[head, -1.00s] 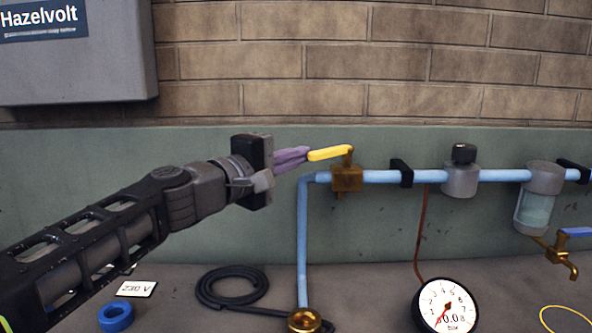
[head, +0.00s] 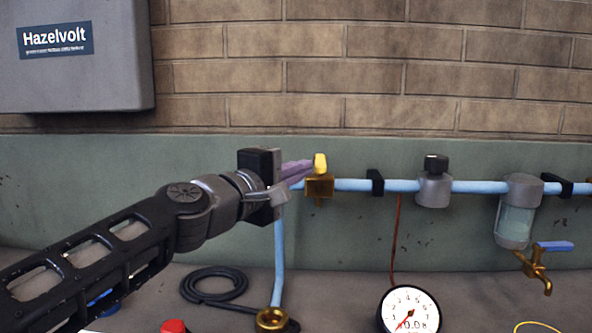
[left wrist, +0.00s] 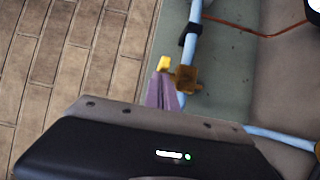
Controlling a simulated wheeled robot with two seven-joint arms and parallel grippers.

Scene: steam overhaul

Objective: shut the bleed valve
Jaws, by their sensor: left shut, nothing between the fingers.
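A brass valve (head: 319,187) with a yellow lever handle (head: 320,163) sits on the blue pipe at the left end of its level run. The handle looks short, turned out of line with the pipe. My left gripper (head: 306,169) is shut and empty, its purple fingertips at the handle's left side; I cannot tell if they touch it. In the left wrist view the yellow handle (left wrist: 164,63) is just beyond the fingertips, the brass body (left wrist: 187,78) to their right. A brass tap (head: 535,268) with a blue handle (head: 555,246) hangs below the clear filter bowl at right. My right gripper is out of view.
The blue pipe (head: 355,185) runs along the green wall, with a grey regulator (head: 433,188) and the filter bowl (head: 516,217). A pressure gauge (head: 409,312) stands below. A black hose coil (head: 205,285) lies near a brass fitting (head: 271,319). A grey cabinet (head: 75,85) hangs upper left.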

